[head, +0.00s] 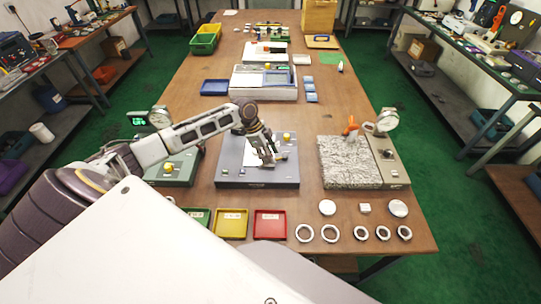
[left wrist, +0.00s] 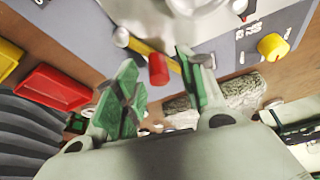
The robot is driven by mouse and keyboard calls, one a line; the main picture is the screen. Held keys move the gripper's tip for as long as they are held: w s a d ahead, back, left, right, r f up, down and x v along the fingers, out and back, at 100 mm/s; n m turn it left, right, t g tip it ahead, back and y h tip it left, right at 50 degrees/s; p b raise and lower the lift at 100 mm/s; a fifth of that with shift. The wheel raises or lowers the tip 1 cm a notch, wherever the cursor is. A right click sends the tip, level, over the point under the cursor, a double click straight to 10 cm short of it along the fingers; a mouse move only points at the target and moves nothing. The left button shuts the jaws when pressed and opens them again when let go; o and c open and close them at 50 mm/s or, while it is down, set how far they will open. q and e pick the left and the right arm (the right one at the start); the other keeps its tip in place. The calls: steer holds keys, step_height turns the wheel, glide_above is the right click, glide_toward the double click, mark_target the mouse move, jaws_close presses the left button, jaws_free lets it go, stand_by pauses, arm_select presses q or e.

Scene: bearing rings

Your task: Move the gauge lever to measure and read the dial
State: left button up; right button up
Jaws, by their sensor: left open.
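A grey gauge station (head: 230,174) stands mid-table, with a yellow knob (head: 287,136) on its panel. My left gripper (head: 272,160) is over its front middle, fingers pointing down. In the left wrist view the gripper (left wrist: 157,88) is open. A yellow bar (left wrist: 140,46) and a red-capped end (left wrist: 158,70), which look like the lever, show between or just beyond the fingers; I cannot tell whether they touch. The yellow knob also shows in the wrist view (left wrist: 272,45). My left arm and gripper hide part of the station. My right gripper is not in view.
A round dial (head: 160,116) stands on a station at left, and another dial (head: 386,120) on the station at right with a speckled grey block (head: 345,163). Green, yellow (head: 231,223) and red (head: 270,223) trays and several rings (head: 329,233) line the front edge.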

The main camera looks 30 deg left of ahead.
arm_select(q)
steer(key=shift+d+f, duration=0.2)
steer(key=shift+f, duration=0.3)
